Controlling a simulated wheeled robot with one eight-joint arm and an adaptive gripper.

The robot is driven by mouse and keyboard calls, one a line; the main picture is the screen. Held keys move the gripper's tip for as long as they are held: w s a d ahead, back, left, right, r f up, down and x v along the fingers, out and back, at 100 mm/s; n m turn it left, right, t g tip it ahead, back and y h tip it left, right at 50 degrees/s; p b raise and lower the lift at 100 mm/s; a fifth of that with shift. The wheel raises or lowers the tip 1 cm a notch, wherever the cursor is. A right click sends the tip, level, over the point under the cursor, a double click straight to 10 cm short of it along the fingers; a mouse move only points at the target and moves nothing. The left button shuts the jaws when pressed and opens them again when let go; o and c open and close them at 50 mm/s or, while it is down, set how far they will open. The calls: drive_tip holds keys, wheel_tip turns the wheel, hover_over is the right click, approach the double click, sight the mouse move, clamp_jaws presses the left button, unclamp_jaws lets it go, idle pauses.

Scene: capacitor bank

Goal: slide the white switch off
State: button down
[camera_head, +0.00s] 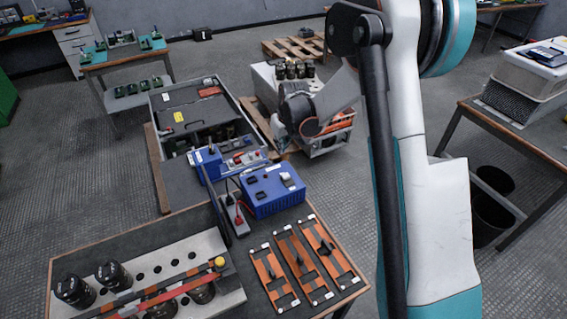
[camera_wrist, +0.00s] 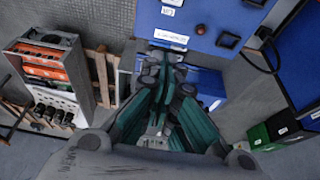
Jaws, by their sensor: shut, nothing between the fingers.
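A blue box (camera_head: 270,190) stands on the near bench in the head view, with a pale grey piece and dark parts on its top. Behind it is a blue panel (camera_head: 232,158) with a red part and small controls. In the wrist view a blue face (camera_wrist: 215,28) fills the top, with white labels and dark square parts. I cannot make out which part is the white switch. My gripper (camera_wrist: 166,62) has teal fingers and dark tips closed together, empty, in front of the lower edge of the blue face. Whether the tips touch it is unclear.
An open grey case (camera_head: 205,108) stands behind the panel. Orange strips (camera_head: 305,262) and a plate with black cylinders (camera_head: 150,270) lie on the bench. In the wrist view, a rack with orange units (camera_wrist: 45,65) is at left and a dark cable (camera_wrist: 268,50) at right.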

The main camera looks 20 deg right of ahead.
sight(285, 174)
idle(0.3)
drive_tip(key=b+x, duration=0.3)
drive_tip(key=x, duration=0.6)
drive_tip(key=shift+w+f, duration=0.1)
drive_tip(key=shift+f, duration=0.3)
drive_tip(key=shift+s+f, duration=0.2)
drive_tip(key=shift+f, duration=0.05)
drive_tip(key=shift+s+d+r+b, duration=0.1)
drive_tip(key=shift+s+d+b, duration=0.15)
drive_tip(key=shift+s, duration=0.65)
drive_tip(key=shift+s+d+r+b, duration=0.15)
drive_tip(key=shift+s+b, duration=0.15)
drive_tip(key=shift+s, duration=0.55)
drive_tip(key=shift+f, duration=0.1)
drive_tip(key=shift+s+d, duration=0.25)
drive_tip(key=shift+s, duration=1.1)
